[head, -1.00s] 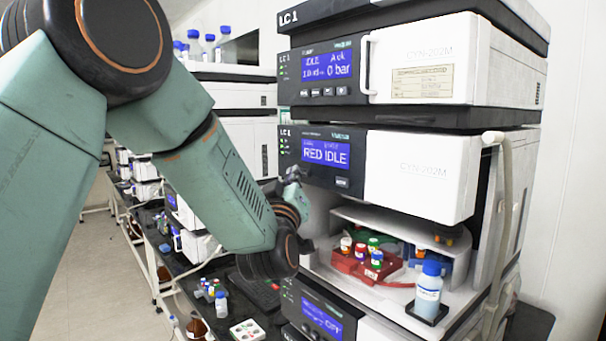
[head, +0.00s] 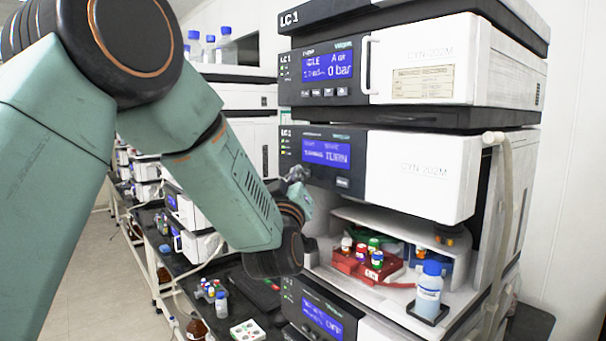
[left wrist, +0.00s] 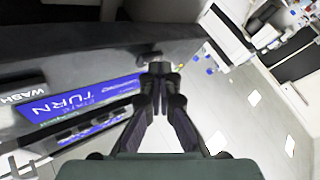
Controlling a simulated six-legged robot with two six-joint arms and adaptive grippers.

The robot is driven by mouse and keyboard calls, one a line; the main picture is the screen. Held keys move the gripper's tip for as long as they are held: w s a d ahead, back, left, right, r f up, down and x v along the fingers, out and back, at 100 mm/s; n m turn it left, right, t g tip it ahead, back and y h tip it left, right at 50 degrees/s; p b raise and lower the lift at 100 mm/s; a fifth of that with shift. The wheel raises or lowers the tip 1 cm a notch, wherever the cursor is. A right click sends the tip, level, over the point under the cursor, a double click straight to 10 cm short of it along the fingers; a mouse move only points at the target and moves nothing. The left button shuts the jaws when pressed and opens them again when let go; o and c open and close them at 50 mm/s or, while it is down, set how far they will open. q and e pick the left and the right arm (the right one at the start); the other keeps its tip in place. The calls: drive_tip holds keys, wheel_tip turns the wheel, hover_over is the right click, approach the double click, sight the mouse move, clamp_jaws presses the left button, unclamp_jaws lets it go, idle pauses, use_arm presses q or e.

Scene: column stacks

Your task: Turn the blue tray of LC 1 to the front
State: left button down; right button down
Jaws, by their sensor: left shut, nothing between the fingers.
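The LC 1 sampler (head: 420,178) stands at the right, its display reading TURN. In its open bay a red tray (head: 346,262) with several capped vials is at the front. The blue tray (head: 445,262) sits behind at the right, partly hidden by a blue-capped bottle (head: 429,290). My left gripper (head: 298,175) is at the left edge of the sampler's front panel, just below the display. In the left wrist view its fingers (left wrist: 160,70) are shut and empty close to the dark panel; contact cannot be told. My right gripper is not in view.
The pump module (head: 450,65) sits above the sampler, and another module (head: 322,318) lies below. A white hose (head: 497,220) hangs at the right. The aisle floor at the left is clear.

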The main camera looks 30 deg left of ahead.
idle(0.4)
use_arm(q)
drive_tip(key=shift+s+a, duration=0.4)
drive_tip(key=shift+s, duration=0.35)
drive_tip(key=s, duration=0.1)
drive_tip(key=s+a, duration=0.1)
drive_tip(key=s, duration=0.2)
drive_tip(key=shift+s+a, duration=0.25)
drive_tip(key=shift+a, duration=0.15)
drive_tip(key=shift+s, duration=0.1)
idle(5.0)
